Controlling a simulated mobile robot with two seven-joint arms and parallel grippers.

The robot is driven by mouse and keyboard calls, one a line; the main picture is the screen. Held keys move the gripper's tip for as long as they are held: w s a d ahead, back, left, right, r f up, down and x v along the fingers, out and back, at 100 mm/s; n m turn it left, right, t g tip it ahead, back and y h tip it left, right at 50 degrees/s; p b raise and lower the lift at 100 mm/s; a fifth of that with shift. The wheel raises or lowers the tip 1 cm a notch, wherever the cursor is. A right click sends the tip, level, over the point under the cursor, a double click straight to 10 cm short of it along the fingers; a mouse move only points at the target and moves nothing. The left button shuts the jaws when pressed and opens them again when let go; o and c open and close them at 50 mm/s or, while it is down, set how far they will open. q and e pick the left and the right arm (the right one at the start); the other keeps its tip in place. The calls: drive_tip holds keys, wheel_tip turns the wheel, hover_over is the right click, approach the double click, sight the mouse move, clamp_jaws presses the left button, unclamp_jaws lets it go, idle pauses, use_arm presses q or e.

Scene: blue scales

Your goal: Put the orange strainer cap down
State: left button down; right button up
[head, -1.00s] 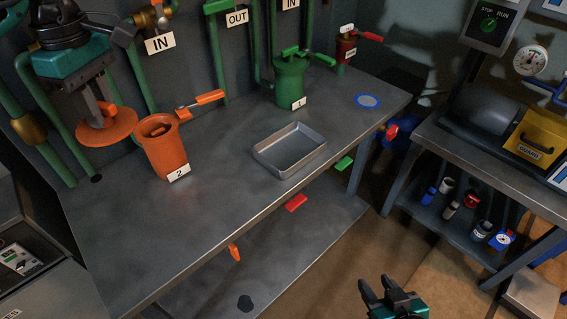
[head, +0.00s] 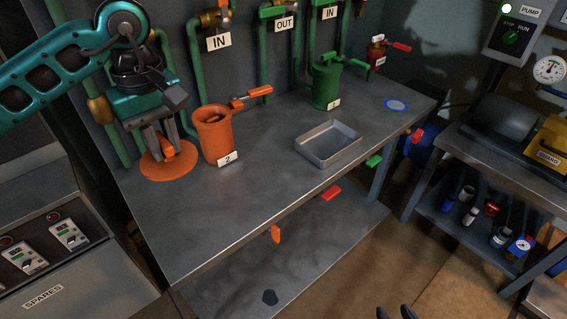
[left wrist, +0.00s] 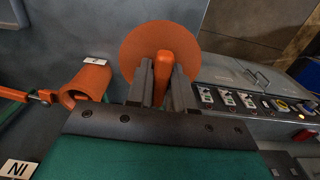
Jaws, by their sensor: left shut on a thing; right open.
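The orange strainer cap (head: 160,171) is a flat disc with an upright handle. My left gripper (head: 167,150) is shut on the handle, with the disc below the fingers. In the left wrist view the cap's disc (left wrist: 140,50) shows beyond the fingers, and the handle is between them. The cap is just left of the open orange strainer body (head: 217,140) labelled 2, level or nearly so, low over the bench (head: 200,210). I cannot tell whether it touches the bench. My right gripper (head: 394,313) is open at the bottom edge, mostly cut off.
A grey metal tray (head: 329,157) lies on the bench. A green strainer (head: 326,88) labelled 1 and a blue-rimmed disc (head: 396,105) are farther right. Green pipes stand at the back. The front left of the bench is bare. A spares cabinet (head: 60,285) stands at the left.

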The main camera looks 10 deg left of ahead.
use_arm(q)
wheel_tip(320, 180, down, 20)
drive_tip(key=shift+f, duration=0.1)
idle(0.6)
drive_tip(key=c, duration=1.5)
unclamp_jaws()
drive_tip(key=shift+f, duration=0.15)
drive_tip(key=o, duration=0.5)
drive_tip(key=shift+r, duration=0.3)
wheel_tip(320, 180, up, 12)
